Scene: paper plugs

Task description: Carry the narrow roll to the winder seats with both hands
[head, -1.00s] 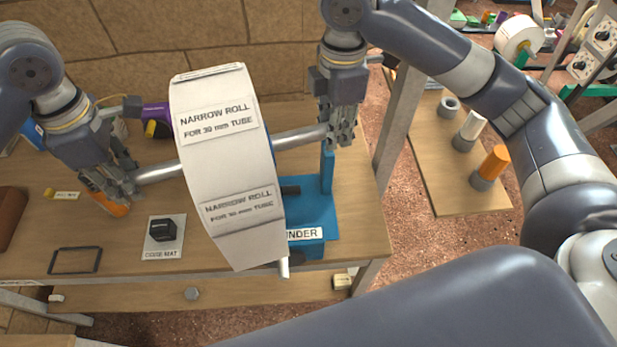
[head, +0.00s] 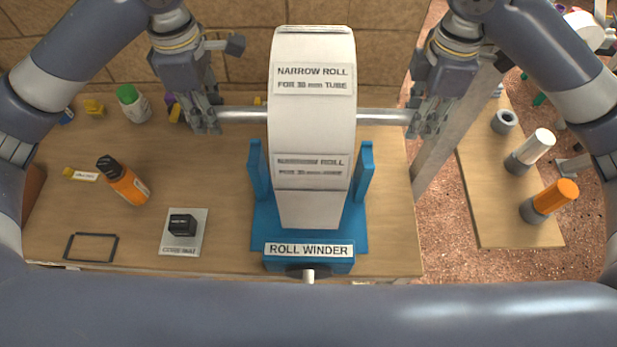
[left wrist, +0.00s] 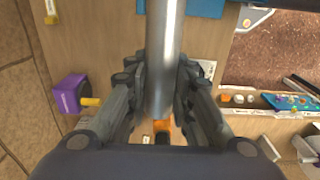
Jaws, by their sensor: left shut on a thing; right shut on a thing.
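The narrow roll (head: 313,130) is a wide white paper ring with two "NARROW ROLL FOR 30 mm TUBE" labels, on a grey metal bar (head: 243,115). My left gripper (head: 206,122) is shut on the bar's left end. The left wrist view shows the bar (left wrist: 163,60) between its fingers. My right gripper (head: 424,122) is shut on the bar's right end. The bar looks about level. The blue roll winder (head: 265,238) has two uprights, left (head: 259,172) and right (head: 363,172), and the roll appears between and above them. The roll hides part of the winder.
On the table (head: 100,215) are an orange bottle (head: 128,184), a green-capped bottle (head: 135,106), a mat (head: 183,244) with a black cube (head: 182,223), and a black frame (head: 91,247). A side board (head: 488,212) at right holds capped cylinders. A grey post (head: 445,135) stands near my right gripper.

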